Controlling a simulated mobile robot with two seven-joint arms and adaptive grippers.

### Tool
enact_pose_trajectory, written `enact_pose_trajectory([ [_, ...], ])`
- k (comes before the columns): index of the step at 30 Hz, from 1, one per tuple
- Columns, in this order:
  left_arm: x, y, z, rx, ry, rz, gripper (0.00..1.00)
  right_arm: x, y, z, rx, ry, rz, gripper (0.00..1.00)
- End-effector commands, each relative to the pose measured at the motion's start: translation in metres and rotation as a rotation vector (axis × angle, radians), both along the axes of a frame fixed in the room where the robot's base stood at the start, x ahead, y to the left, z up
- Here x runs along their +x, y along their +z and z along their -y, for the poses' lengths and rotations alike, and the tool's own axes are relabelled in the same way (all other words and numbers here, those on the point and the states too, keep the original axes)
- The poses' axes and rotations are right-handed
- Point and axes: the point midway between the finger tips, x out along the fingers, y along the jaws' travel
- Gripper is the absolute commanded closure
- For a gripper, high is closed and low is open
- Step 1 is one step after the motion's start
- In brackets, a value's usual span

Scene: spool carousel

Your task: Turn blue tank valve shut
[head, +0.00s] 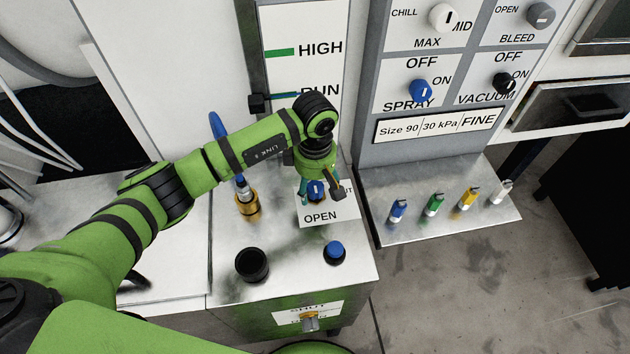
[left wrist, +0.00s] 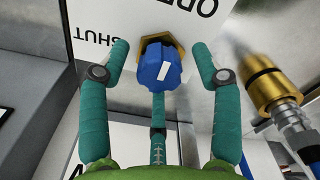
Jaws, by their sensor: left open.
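The blue valve knob (head: 316,190) stands on a white plate (head: 325,207) lettered OPEN at its near side, with SHUT partly hidden at the right. In the left wrist view the knob (left wrist: 158,70) has a brass collar behind it and a short white mark leaning slightly right of upright. My left gripper (head: 320,194) is over the knob from above. In the left wrist view its open teal fingers (left wrist: 160,60) stand on both sides of the knob with gaps, and a third finger is below it. My right gripper is not in view.
A brass fitting (head: 247,205) with a blue hose (head: 217,125) stands left of the plate. A black cup (head: 252,264) and a blue-topped button (head: 334,252) are nearer the front edge. A shelf (head: 420,226) with several coloured pieces is at the right.

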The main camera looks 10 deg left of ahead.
Motion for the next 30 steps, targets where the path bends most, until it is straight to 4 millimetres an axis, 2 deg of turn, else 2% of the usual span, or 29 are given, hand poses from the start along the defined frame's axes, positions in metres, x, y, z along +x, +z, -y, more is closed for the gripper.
enact_pose_trajectory([
  [7, 0.0, -0.002, 0.0, -0.001, 0.0, 0.001, 0.36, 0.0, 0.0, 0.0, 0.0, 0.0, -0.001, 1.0],
  [8, 0.0, -0.002, 0.0, -0.001, 0.0, 0.001, 0.4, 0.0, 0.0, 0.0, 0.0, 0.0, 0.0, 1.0],
  [9, 0.0, -0.002, 0.0, -0.001, 0.0, 0.0, 0.56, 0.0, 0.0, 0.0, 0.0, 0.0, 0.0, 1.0],
  [12, 0.0, -0.002, 0.0, -0.001, 0.0, 0.0, 0.92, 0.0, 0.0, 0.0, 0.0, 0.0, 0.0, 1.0],
  [22, 0.0, -0.003, 0.0, 0.0, 0.017, 0.0, 0.92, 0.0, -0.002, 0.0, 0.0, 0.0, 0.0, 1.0],
  [30, 0.0, -0.005, -0.001, 0.001, 0.14, 0.001, 0.92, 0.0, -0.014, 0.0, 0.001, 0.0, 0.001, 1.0],
])
